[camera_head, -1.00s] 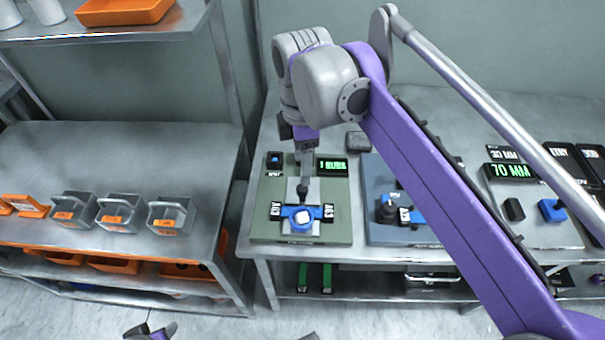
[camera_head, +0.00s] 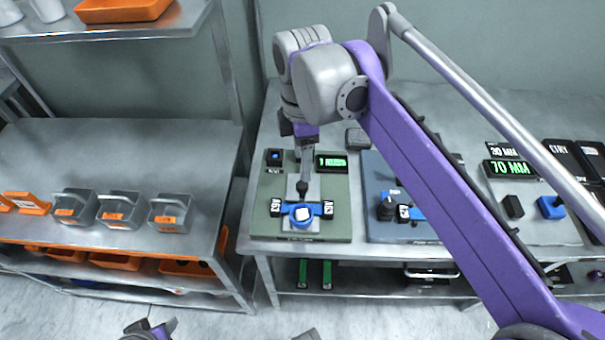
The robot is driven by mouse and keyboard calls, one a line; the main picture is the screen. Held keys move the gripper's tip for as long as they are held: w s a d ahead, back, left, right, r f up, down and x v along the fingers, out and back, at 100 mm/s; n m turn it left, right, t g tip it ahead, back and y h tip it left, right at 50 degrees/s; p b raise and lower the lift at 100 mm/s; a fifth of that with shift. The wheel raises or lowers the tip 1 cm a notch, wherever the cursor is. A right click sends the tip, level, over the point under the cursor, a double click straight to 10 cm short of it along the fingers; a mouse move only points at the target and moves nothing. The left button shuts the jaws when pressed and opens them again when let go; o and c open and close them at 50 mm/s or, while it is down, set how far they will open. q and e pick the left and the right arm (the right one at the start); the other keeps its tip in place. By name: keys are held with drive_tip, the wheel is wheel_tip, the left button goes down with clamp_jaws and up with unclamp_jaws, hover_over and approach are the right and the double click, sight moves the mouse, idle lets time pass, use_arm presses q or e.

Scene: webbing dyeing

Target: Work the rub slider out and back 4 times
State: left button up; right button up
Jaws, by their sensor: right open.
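My right gripper (camera_head: 302,191) points down just behind the slider's blue disc, at a small dark knob. The jaws are open, but their gap is too small to make out, and I cannot tell whether they touch the knob. A display (camera_head: 331,163) with green text, seemingly 1 RUBS, stands at the board's back right.
A blue-grey board (camera_head: 400,236) with a dark knob stands to the right, partly behind my right arm. A 70 MM display (camera_head: 511,168) is further right. Grey bins (camera_head: 122,212) stand on the left table. A gap separates the two tables.

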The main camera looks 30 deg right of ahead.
sight(302, 184)
wheel_tip(302, 184, down, 7)
drive_tip(key=shift+f+b, duration=0.2)
drive_tip(key=shift+b, duration=0.15)
clamp_jaws()
idle(1.3)
